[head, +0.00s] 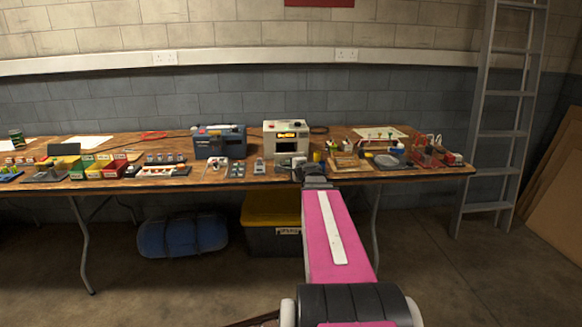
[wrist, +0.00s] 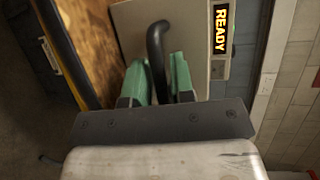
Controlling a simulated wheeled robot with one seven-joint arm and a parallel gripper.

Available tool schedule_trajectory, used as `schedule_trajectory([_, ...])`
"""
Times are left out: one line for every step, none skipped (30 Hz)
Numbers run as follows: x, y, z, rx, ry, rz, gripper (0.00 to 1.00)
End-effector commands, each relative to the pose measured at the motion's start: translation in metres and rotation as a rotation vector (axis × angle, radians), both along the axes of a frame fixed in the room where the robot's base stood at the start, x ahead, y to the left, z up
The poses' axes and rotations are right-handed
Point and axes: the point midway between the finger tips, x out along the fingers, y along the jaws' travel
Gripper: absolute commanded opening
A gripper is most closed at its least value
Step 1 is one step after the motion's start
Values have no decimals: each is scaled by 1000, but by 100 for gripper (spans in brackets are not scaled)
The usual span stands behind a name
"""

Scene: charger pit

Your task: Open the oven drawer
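The oven (head: 286,137) is a pale box with a lit yellow display, standing on the long wooden table. In the wrist view its pale panel (wrist: 190,30) fills the upper middle, turned sideways, with a "READY" display (wrist: 221,30). A black curved handle (wrist: 157,38) stands out from the panel and runs down between my green fingers. My gripper (wrist: 157,72) appears shut on this handle, one finger close on each side. In the head view my gripper (head: 311,168) is at the table's front edge by the oven's lower right. The drawer's edges are hard to make out.
The table (head: 420,172) holds a dark blue unit (head: 219,141) left of the oven, and small parts and trays on both sides. Below are a yellow-lidded bin (head: 271,209) and a blue bag (head: 182,235). A ladder (head: 500,130) leans at right. Floor on the right is clear.

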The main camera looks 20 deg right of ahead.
Motion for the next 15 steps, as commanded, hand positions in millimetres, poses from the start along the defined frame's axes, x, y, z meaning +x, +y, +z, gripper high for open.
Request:
schedule_trajectory([0,0,0,0,0,0,22])
schedule_trajectory([0,0,0,0,0,0,22])
schedule_trajectory([0,0,0,0,0,0,22])
schedule_trajectory([0,0,0,0,0,0,22])
schedule_trajectory([0,0,0,0,0,0,22])
schedule_trajectory([0,0,0,0,0,0,22])
schedule_trajectory([0,0,0,0,0,-1,22])
schedule_trajectory([-1,0,0,0,0,-1,22])
schedule_trajectory([-2,0,1,0,0,-1,22])
schedule_trajectory([-3,0,1,0,0,-1,22])
schedule_trajectory([-4,0,1,0,0,-1,22])
schedule_trajectory([-7,-1,2,0,-1,-1,22])
schedule_trajectory([-10,-1,2,0,-1,-2,22])
schedule_trajectory([-13,-1,3,0,-1,-2,22])
schedule_trajectory([-18,-2,4,0,-1,-2,22])
